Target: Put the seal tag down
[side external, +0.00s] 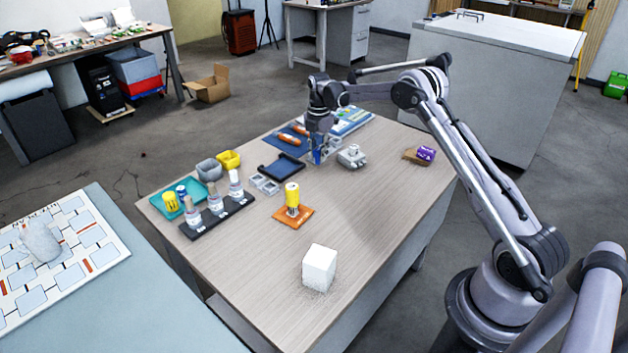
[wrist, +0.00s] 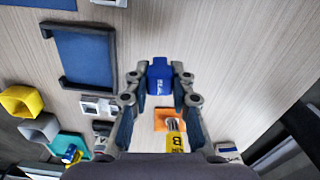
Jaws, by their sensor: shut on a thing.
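My gripper (wrist: 160,84) is shut on a small blue piece with pale lettering, which I take to be the seal tag (wrist: 159,72). The blue piece sits between the fingertips in the wrist view. In the side view my gripper (side external: 317,152) points down over the far part of the wooden table (side external: 375,225), and the blue seal tag (side external: 317,157) shows at its tips. I cannot tell whether the tag touches the surface below it.
A dark tray with a blue floor (side external: 281,166) lies left of my gripper, and a grey device (side external: 352,156) stands close on its right. A yellow bottle (side external: 292,197) stands on an orange pad (side external: 303,216). A white cube (side external: 319,268) stands near the front. The table's right side is mostly clear.

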